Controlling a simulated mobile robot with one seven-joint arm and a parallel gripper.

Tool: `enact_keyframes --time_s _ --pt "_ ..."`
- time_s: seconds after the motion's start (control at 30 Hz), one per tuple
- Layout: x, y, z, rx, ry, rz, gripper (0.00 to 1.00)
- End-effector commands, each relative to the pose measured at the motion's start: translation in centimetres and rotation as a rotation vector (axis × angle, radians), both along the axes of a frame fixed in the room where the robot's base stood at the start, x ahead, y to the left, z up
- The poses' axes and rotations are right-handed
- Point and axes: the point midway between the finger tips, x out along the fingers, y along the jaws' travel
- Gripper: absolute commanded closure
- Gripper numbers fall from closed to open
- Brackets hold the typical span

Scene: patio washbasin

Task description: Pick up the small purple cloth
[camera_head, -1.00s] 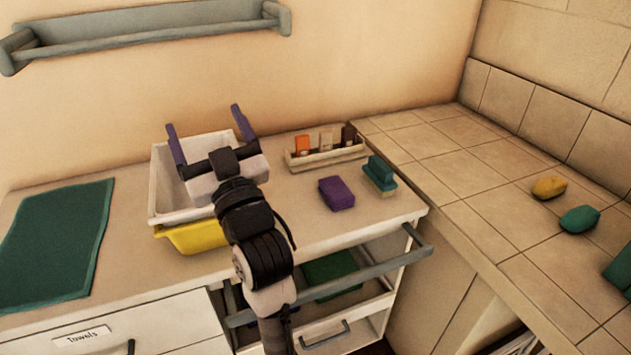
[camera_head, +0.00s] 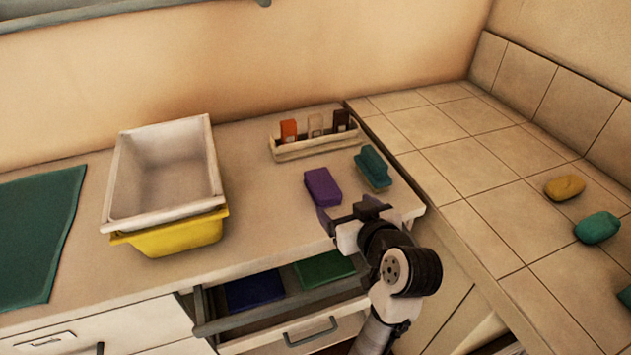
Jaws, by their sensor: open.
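The small purple cloth (camera_head: 322,187) lies as a folded block on the wooden counter, between the bottle rack and the counter's front edge. My gripper (camera_head: 342,208) is open and just in front of the cloth, to its lower right in the picture. One finger shows beside the cloth's near end. The other finger is mostly hidden behind the gripper body. I cannot tell whether a finger touches the cloth.
A teal brush-like block (camera_head: 373,168) stands close right of the cloth. A rack (camera_head: 318,148) with small bottles is behind. A white basin (camera_head: 118,190) sits on a yellow tub (camera_head: 170,240) at left. An open drawer (camera_head: 225,322) holds blue and green cloths below.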

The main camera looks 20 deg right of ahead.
Motion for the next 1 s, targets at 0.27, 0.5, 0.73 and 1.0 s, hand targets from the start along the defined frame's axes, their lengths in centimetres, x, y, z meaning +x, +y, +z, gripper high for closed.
enact_keyframes --time_s 0.27,0.5,0.73,1.0 --pt "4.3 0.2 -1.8 0.004 0.006 0.005 0.19" --pt "7.4 0.3 -3.1 0.002 0.003 0.001 0.19" --pt "9.2 0.3 -3.9 0.003 0.005 0.003 0.19" --pt "12.3 0.4 -5.4 0.002 0.003 0.001 0.19"
